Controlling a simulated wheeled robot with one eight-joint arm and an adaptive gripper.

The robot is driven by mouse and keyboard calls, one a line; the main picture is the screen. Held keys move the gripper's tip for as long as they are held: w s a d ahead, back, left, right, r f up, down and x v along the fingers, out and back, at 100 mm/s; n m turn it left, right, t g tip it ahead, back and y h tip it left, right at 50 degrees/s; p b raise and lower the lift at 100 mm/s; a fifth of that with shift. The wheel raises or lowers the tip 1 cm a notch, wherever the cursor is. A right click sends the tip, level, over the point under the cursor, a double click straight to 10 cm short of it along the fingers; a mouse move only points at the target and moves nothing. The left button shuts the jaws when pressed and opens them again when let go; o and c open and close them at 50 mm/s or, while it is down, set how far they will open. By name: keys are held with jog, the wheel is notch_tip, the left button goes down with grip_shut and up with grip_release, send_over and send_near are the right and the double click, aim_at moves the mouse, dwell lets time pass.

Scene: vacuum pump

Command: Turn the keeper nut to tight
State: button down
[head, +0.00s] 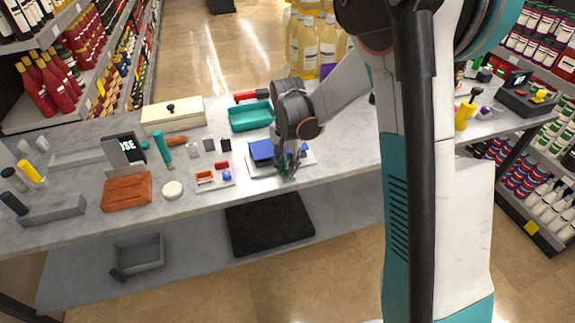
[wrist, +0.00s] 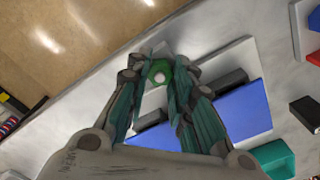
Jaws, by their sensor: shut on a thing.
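The vacuum pump has a blue block (head: 261,150) and dark grey parts on a pale base plate (head: 262,172). In the wrist view the blue block (wrist: 232,113) lies right of my fingers and the plate (wrist: 236,58) reaches behind them. The keeper nut appears to be the round green piece with a pale centre (wrist: 158,72). My gripper (wrist: 157,66) has its fingers on both sides of this green piece and is shut on it. In the head view my gripper (head: 287,166) is over the plate's front right part and hides the nut.
Left of the pump lie a small tray with red and blue parts (head: 225,185), a white round piece (head: 172,190) and a brown block (head: 127,192). A teal tray (head: 250,118) and a cream box (head: 172,114) stand behind. The table's front edge is close to the plate.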

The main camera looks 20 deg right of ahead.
jog(key=c, duration=1.4)
grip_release()
notch_tip(320, 180, up, 12)
